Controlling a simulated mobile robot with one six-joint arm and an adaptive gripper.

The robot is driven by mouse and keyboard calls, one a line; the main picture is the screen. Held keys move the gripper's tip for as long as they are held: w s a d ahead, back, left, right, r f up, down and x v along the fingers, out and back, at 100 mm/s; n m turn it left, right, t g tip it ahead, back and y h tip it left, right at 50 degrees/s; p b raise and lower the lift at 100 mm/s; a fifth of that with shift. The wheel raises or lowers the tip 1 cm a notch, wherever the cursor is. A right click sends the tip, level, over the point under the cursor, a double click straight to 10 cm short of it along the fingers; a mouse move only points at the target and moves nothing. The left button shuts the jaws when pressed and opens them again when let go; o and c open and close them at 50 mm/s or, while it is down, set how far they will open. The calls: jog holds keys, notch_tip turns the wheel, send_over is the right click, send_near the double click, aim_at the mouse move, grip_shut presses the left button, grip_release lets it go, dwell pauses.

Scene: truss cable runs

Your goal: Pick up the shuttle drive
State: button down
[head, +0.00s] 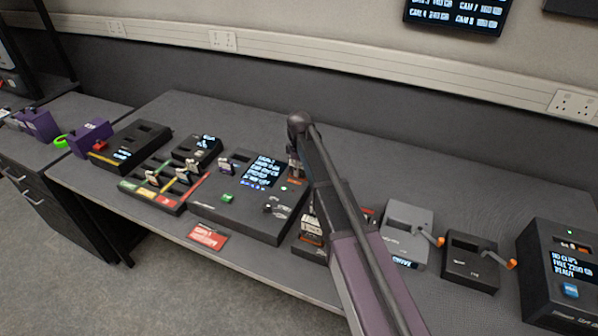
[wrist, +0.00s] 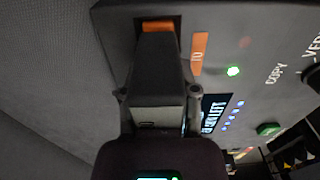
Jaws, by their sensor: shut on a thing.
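The shuttle drive (wrist: 157,72) is a dark grey block in the wrist view, with an orange strip at its far end and a small port at its near end. My gripper (wrist: 158,93) is shut on it, one finger on each side. The drive is at the corner of the black copy console (wrist: 225,25), beside an orange label; I cannot tell whether it is touching the console or lifted clear. In the head view my gripper (head: 295,168) is at the console's (head: 235,205) back right, and the drive is mostly hidden by my arm.
Left of the console are a tray with coloured strips (head: 163,202) and a black dock (head: 130,145). A red tag (head: 207,236) lies at the front edge. Right of my arm stand a grey box (head: 408,220), a black box (head: 470,262) and a larger screen unit (head: 545,245). The bench's back is clear.

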jog(key=shift+r, duration=0.15)
notch_tip(320, 180, up, 10)
jog(key=p, duration=1)
dwell(1.1)
jog(key=shift+a, duration=0.1)
